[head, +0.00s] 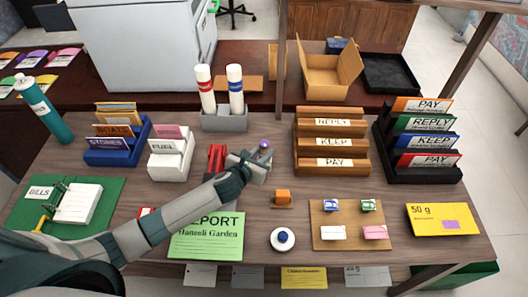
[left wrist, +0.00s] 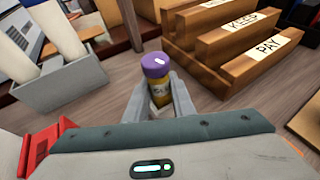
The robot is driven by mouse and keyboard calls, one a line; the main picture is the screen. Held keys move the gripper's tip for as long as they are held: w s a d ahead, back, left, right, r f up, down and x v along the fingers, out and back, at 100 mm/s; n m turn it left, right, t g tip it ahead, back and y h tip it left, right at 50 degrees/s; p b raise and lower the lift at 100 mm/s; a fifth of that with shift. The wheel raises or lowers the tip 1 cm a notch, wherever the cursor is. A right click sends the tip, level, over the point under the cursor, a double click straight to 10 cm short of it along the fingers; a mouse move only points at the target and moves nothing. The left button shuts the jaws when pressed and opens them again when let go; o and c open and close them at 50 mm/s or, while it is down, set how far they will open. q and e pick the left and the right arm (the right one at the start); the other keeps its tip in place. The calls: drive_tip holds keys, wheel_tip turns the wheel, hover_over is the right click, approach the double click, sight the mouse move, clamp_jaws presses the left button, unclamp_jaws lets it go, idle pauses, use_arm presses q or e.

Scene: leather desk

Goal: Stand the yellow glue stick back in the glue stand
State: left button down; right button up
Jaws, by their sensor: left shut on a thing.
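The yellow glue stick (left wrist: 160,92) has a purple cap and a pale label. My left gripper (left wrist: 161,104) is shut on its body, with the cap up and above the fingers. In the head view the purple cap (head: 264,145) shows at the tip of my left gripper (head: 258,160); the lower body is hidden. A grey stand (head: 225,121), which looks like the glue stand, is behind and left of the gripper, apart from it. It holds two tall white tubes, one red-banded (head: 206,88) and one blue-banded (head: 236,90). My right gripper is out of view.
A wooden stepped rack (head: 331,144) stands right of the gripper. A red object (head: 217,157) and a white FUEL box (head: 171,155) are to its left. A green report (head: 207,236) lies under my forearm. A small orange block (head: 283,196) sits in front.

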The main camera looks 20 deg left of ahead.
use_arm(q)
drive_tip(key=c, duration=1.5)
unclamp_jaws()
drive_tip(key=shift+s+f, duration=0.15)
drive_tip(key=shift+f, duration=0.15)
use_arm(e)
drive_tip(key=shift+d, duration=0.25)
use_arm(q)
drive_tip(key=shift+r, duration=0.15)
drive_tip(key=shift+r, duration=0.5)
drive_tip(key=shift+b+v, duration=0.75)
drive_tip(key=shift+v, duration=5.2)
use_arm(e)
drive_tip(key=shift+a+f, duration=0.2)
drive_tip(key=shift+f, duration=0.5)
use_arm(q)
drive_tip(key=shift+r, duration=0.15)
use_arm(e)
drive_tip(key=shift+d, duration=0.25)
use_arm(q)
drive_tip(key=shift+d, duration=0.1)
